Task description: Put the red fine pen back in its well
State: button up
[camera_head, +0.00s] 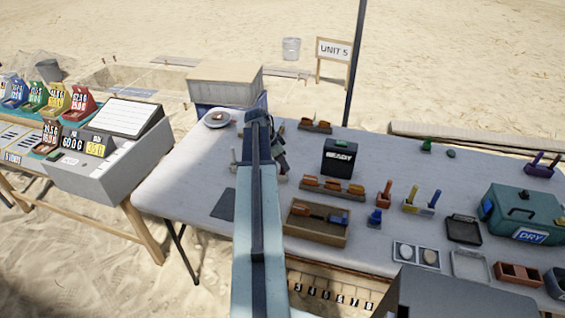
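My arm reaches up the middle of the view over the white table (190,180). My gripper (278,152) is near the table's back left part; its fingers are small and dark, and whether they are open or shut cannot be told. A reddish-orange upright piece (387,188) stands near the table's middle, just above a small blue holder (375,218).
A brown tray (302,232) with orange and blue tools lies right of my arm. A black READY box (338,158) and a teal DRY case (522,218) stand on the table. A grey machine (110,160) is on another table at left.

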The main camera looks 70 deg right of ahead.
jog(key=p+v, duration=0.9)
jog(key=v, duration=0.2)
jog(key=shift+a+r+p, duration=0.15)
jog(key=shift+r+p, duration=0.05)
jog(key=shift+p, duration=0.2)
jog(key=shift+w, duration=0.15)
jog(key=w+a+f+n+t, duration=0.15)
jog(key=w+a+n, duration=1.05)
jog(key=w+a, duration=1.4)
jog(key=w+a+n+t+y, duration=0.1)
jog(key=a+n, duration=1.3)
jog(key=a, duration=2.3)
jog(key=shift+w+a+f+y, duration=0.15)
jog(key=shift+w+a+y, duration=0.3)
jog(key=shift+y, duration=0.65)
jog(key=shift+d+t, duration=0.15)
jog(key=shift+t, duration=0.1)
